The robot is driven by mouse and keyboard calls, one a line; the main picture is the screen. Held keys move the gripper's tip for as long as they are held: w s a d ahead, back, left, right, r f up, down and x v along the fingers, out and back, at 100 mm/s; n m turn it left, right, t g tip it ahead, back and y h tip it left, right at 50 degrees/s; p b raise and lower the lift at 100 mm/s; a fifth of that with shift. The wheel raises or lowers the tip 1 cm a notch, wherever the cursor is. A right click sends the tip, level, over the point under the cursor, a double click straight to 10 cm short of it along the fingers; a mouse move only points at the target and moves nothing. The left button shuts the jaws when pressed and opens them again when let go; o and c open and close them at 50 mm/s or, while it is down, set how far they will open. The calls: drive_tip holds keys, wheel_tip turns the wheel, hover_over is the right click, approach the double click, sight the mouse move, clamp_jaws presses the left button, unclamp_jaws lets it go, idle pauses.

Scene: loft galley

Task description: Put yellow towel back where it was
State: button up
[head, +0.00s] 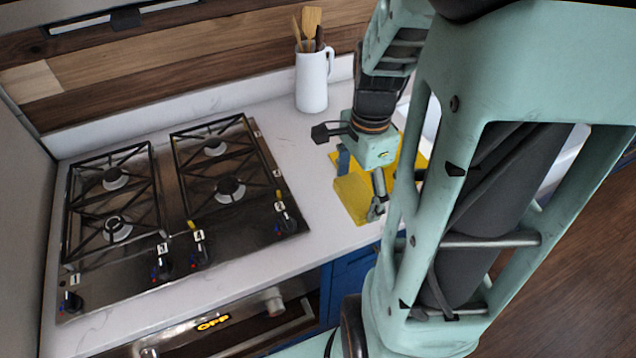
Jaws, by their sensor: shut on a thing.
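The yellow towel (355,198) lies on the white counter to the right of the stove, spread out fairly flat in the head view. Its right part passes behind my arm, so its full outline is hidden. My gripper (364,182) points down over the towel and is shut on it. The exact spot where the fingers pinch the cloth is hard to see.
A gas stove (175,205) with black grates and front knobs fills the left of the counter. A white pitcher (312,82) with wooden utensils stands at the back near the wall. The counter (290,140) between stove and towel is clear. An oven (215,330) sits below.

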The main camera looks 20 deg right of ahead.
drive_tip(key=shift+s+a+f, duration=0.1)
drive_tip(key=shift+s+a, duration=0.3)
drive_tip(key=w+d+f+b, duration=0.1)
drive_tip(key=w+f, duration=0.3)
drive_tip(key=w, duration=0.5)
drive_tip(key=b, duration=0.3)
approach(332, 195)
drive_tip(key=shift+s+a+f, duration=0.15)
drive_tip(key=shift+s+f, duration=0.5)
drive_tip(key=shift+s, duration=0.1)
drive_tip(key=shift+w+f, duration=0.3)
drive_tip(key=shift+w, duration=0.1)
drive_tip(key=shift+w+f+b, duration=0.2)
drive_tip(key=shift+f+b, duration=0.45)
drive_tip(key=shift+f, duration=0.3)
drive_tip(key=shift+w+f+b, duration=0.15)
drive_tip(key=shift+f+b, duration=0.5)
drive_tip(key=shift+f, duration=0.3)
drive_tip(key=shift+f, duration=0.2)
drive_tip(key=o, duration=0.9)
drive_tip(key=shift+o, duration=0.6)
